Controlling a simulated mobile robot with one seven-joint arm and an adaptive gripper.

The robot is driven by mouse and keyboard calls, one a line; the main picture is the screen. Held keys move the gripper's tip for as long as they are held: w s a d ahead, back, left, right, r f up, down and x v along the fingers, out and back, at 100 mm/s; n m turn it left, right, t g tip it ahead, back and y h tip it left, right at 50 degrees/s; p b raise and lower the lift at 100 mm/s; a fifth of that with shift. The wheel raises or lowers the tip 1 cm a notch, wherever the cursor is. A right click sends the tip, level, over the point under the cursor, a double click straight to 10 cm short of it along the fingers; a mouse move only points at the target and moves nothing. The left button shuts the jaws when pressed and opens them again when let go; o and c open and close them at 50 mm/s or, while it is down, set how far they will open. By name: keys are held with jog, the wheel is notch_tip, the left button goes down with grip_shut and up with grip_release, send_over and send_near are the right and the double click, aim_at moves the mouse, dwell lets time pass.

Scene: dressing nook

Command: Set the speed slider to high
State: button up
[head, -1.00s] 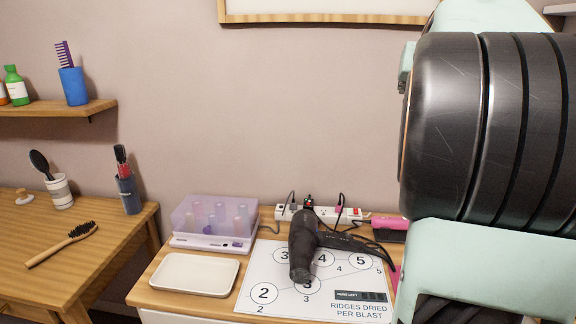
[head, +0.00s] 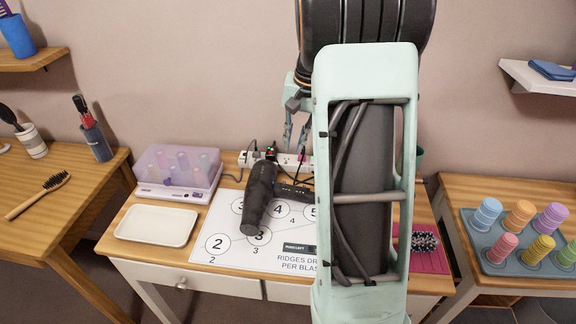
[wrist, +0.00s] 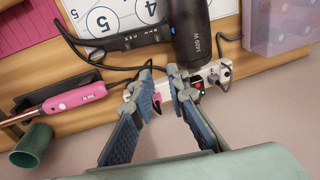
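The black hair dryer (head: 259,195) lies on a white numbered sheet (head: 206,245) on the middle table. Its barrel points toward the front, and my arm partly covers its handle side. In the wrist view, the dryer (wrist: 189,32) is at the top, with small pale markings on its handle (wrist: 128,41). I cannot make out a speed slider or its setting. My gripper (head: 296,134) is above the back of the table near the power strip. In the wrist view, my gripper (wrist: 161,76) is open and empty, with its fingertips apart, short of the dryer.
A power strip (head: 246,158) with plugs and cables runs along the back. A clear-lidded purple box (head: 180,168) and white tray (head: 155,225) stand left. A pink tool (wrist: 75,98) and green cup (wrist: 32,145) are near my gripper.

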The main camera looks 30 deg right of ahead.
aim_at(284, 182)
jog(key=shift+g+y, duration=0.3)
jog(key=shift+g, duration=0.2)
jog(key=a+f, duration=0.1)
jog(key=f, duration=0.6)
jog(key=a+f, duration=0.1)
jog(key=f, duration=0.3)
jog(key=shift+s+a+f+b, duration=0.1)
jog(key=shift+a+f+b, duration=0.2)
jog(key=shift+a+f, duration=0.05)
jog(key=shift+c, duration=0.5)
grip_shut()
